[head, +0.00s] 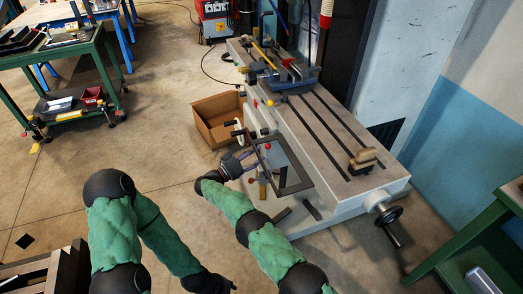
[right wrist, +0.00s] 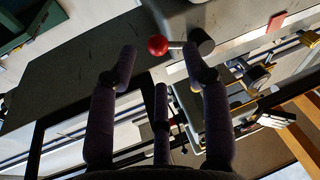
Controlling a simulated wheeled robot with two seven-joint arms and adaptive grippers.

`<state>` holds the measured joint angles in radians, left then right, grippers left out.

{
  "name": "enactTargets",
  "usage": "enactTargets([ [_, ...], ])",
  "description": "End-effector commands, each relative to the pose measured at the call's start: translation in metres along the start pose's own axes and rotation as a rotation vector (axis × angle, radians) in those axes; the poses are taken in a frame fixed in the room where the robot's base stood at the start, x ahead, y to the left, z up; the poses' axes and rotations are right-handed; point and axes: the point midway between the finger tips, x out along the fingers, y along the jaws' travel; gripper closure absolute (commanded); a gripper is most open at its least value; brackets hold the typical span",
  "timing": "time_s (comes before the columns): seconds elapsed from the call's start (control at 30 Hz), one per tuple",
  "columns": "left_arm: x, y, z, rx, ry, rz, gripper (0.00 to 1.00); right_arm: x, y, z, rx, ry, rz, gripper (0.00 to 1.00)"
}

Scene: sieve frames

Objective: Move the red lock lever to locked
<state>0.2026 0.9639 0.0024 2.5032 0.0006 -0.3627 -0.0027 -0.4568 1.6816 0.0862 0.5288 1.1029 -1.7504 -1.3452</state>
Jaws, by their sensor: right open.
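The lock lever shows in the right wrist view as a red ball knob (right wrist: 158,45) on a short metal rod that runs right to a dark round hub (right wrist: 202,42). The red knob (head: 267,146) also shows in the head view, on the near side of the machine. My right gripper (head: 247,157) is open and empty beside the machine, close to the knob. In the right wrist view its fingertips (right wrist: 159,52) stand on either side of the knob; I cannot tell the depth between them.
The grey machine table (head: 345,135) carries a wooden-topped brush (head: 365,160). A dark rectangular frame (head: 308,182) juts out near my right gripper. A cardboard box (head: 213,122) stands on the floor beside the machine. A green cart (head: 65,57) stands at upper left.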

Motion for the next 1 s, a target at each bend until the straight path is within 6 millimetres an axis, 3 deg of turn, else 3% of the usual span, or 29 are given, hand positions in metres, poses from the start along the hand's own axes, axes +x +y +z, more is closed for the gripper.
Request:
enactTargets([
  [0.2,0.0,0.0,0.0,0.0,0.0,0.0,0.6,-0.046,-0.001,-0.001,0.001,0.002,-0.002,0.51],
  [0.4,0.0,0.0,0.0,0.0,0.0,0.0,0.6,-0.072,-0.001,-0.001,0.003,0.001,-0.001,0.51],
  [0.83,0.0,0.0,0.0,0.0,0.0,0.0,0.6,-0.081,0.0,-0.001,0.001,0.001,0.0,0.51],
  [0.87,0.0,0.0,0.0,0.0,0.0,0.0,0.6,-0.081,0.0,-0.001,0.001,0.001,0.0,0.57],
  [1.0,-0.007,0.003,0.0,0.0,0.0,0.0,0.6,-0.075,0.001,-0.004,0.001,-0.014,-0.004,0.96],
])
